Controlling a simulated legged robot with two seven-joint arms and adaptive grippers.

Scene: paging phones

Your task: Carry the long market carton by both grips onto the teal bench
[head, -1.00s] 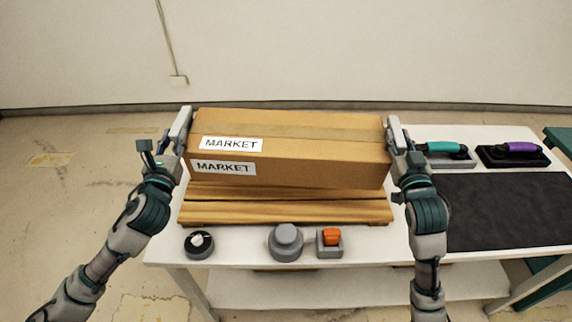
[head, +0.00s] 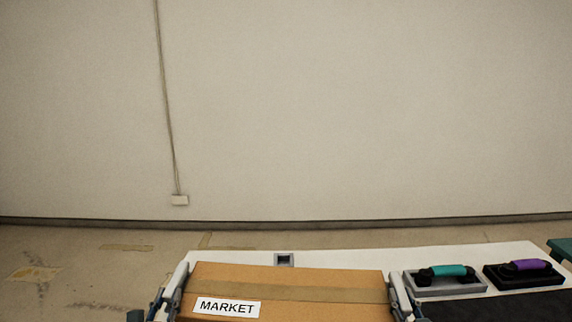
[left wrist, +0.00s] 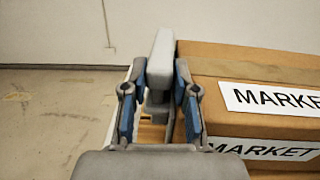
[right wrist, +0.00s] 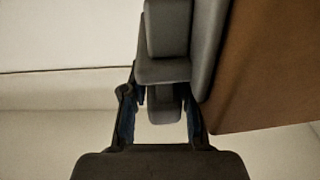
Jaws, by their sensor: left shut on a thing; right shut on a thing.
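The long brown market carton (head: 300,285) lies across the bottom middle of the head view, its near part cut off. It has white MARKET labels. My left gripper (head: 172,290) is at its left end. In the left wrist view my left gripper (left wrist: 160,85) is shut on a pale grey grip (left wrist: 161,55) beside the carton. My right gripper (head: 402,298) is at the right end. In the right wrist view my right gripper (right wrist: 163,100) is shut on the dark grey right grip (right wrist: 167,30). The carton's underside is hidden. A teal bench corner (head: 562,250) shows at far right.
A white table (head: 420,257) lies around the carton. A grey square fitting (head: 284,259) is behind the carton. Open floor lies left.

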